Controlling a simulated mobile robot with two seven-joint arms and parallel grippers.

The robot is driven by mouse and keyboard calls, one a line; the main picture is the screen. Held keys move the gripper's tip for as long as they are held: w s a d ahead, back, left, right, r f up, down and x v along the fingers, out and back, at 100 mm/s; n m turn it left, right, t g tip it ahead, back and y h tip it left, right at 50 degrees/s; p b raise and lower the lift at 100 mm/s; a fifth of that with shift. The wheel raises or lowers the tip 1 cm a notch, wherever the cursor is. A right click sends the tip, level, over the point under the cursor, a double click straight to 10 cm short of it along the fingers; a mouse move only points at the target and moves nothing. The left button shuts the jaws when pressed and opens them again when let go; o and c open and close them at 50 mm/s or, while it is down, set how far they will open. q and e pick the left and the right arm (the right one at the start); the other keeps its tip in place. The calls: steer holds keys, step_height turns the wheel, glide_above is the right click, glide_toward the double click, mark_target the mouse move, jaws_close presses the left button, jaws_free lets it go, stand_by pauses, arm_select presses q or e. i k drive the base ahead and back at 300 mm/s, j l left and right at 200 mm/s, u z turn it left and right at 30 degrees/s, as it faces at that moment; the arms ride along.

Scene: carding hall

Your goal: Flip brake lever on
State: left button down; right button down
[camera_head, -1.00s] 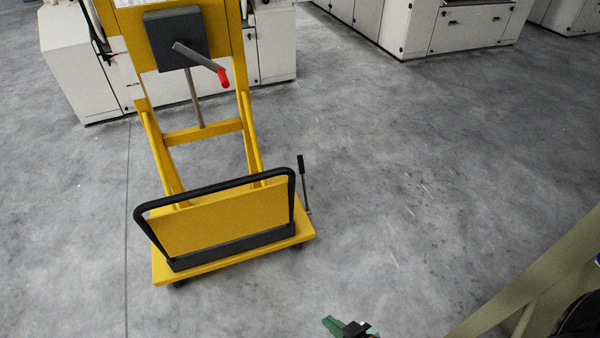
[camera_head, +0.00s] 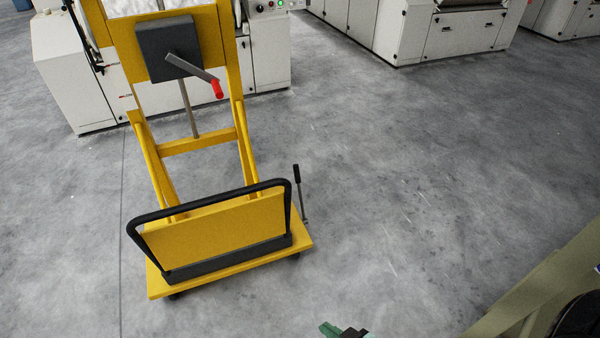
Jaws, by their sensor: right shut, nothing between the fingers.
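A yellow cart (camera_head: 215,236) stands on the floor left of centre. The brake lever (camera_head: 300,190) is a thin grey rod with a black grip at the right side of the cart's base. It stands nearly upright, its top leaning slightly left. My right gripper (camera_head: 328,328) shows at the bottom edge, green-tipped and mostly cut off by the frame. It is shut and empty, on the near side of the lever and well apart from it. My left gripper is not in view.
A black push bar (camera_head: 208,204) curves over the cart's front panel. A crank with a red handle (camera_head: 217,89) sticks out of a dark box (camera_head: 166,48) higher up. White machines (camera_head: 425,35) line the back. The grey floor (camera_head: 420,180) right of the cart is clear.

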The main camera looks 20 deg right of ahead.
mark_target(295, 167)
steer(key=i+l+u, duration=0.1)
steer(key=i+l, duration=0.2)
steer(key=i, duration=0.15)
steer(key=i+l+u, duration=0.15)
steer(key=i+l, duration=0.15)
steer(key=i+l+u, duration=0.15)
steer(key=i+l, duration=0.15)
steer(key=i+l+u, duration=0.1)
steer(key=l, duration=0.45)
steer(key=i+l+u, duration=0.1)
steer(key=l, duration=0.3)
steer(key=i+l+u, duration=0.1)
steer(key=l, duration=0.8)
steer(key=k+l+u, duration=0.15)
steer(key=l, duration=0.3)
steer(key=k+l, duration=0.1)
steer(key=l, duration=0.35)
